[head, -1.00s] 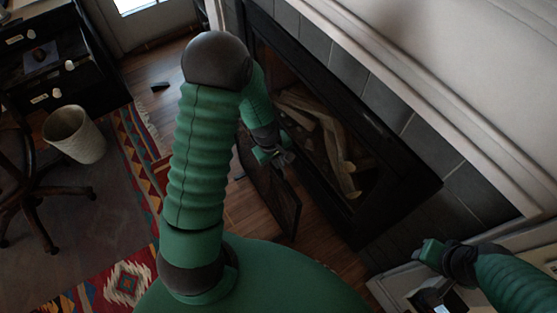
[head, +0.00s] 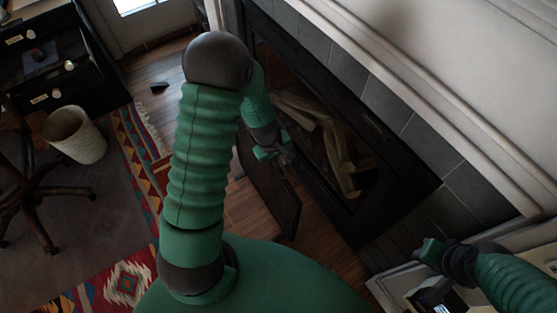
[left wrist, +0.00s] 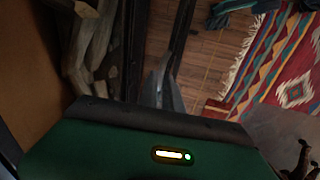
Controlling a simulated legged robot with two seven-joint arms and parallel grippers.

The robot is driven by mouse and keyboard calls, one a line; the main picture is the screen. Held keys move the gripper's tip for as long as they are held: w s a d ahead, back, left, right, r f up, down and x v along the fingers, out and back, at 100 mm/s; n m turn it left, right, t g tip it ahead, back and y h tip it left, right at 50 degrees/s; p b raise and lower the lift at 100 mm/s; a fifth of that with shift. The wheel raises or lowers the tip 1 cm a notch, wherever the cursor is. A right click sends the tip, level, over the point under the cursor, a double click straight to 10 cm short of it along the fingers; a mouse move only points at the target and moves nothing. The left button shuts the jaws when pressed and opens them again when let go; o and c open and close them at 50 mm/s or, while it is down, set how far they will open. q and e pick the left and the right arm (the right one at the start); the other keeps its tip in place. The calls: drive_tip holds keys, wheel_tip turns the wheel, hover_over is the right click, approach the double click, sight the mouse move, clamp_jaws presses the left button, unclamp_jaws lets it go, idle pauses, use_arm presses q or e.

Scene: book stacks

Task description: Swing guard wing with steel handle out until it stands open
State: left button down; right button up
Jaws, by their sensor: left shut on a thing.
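The guard wing (head: 277,195) is a dark flat panel in front of the fireplace, angled away from its opening in the head view. My left gripper (head: 277,155) is at the wing's upper edge, shut on its handle. The handle itself is mostly hidden by the fingers. In the left wrist view, the grey fingers (left wrist: 163,92) close at a dark upright edge of the wing (left wrist: 182,35). My right gripper (head: 428,252) is at the lower right, away from the wing; its jaw opening is not clear.
The fireplace holds pale logs (head: 335,140). A dark fireplace frame (head: 395,205) borders it on the right. A patterned rug (head: 130,280), a waste bin (head: 74,135) and a chair (head: 35,190) are to the left. Bare wood floor (head: 262,222) lies by the wing.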

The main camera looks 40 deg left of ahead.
use_arm(q)
drive_tip(key=shift+w+m, duration=0.4)
drive_tip(key=shift+w, duration=0.1)
drive_tip(key=w+d+m+g+h+p, duration=0.15)
drive_tip(key=w+d+m+p, duration=0.4)
drive_tip(key=d+m, duration=0.9)
drive_tip(key=s+d+m+g+y, duration=0.1)
drive_tip(key=s+d+m+g, duration=0.1)
drive_tip(key=d+m, duration=0.5)
drive_tip(key=shift+s+d+p, duration=0.3)
drive_tip(key=shift+s+d, duration=0.2)
drive_tip(key=shift+d, duration=0.55)
drive_tip(key=shift+f, duration=0.1)
drive_tip(key=c, duration=1.5)
unclamp_jaws()
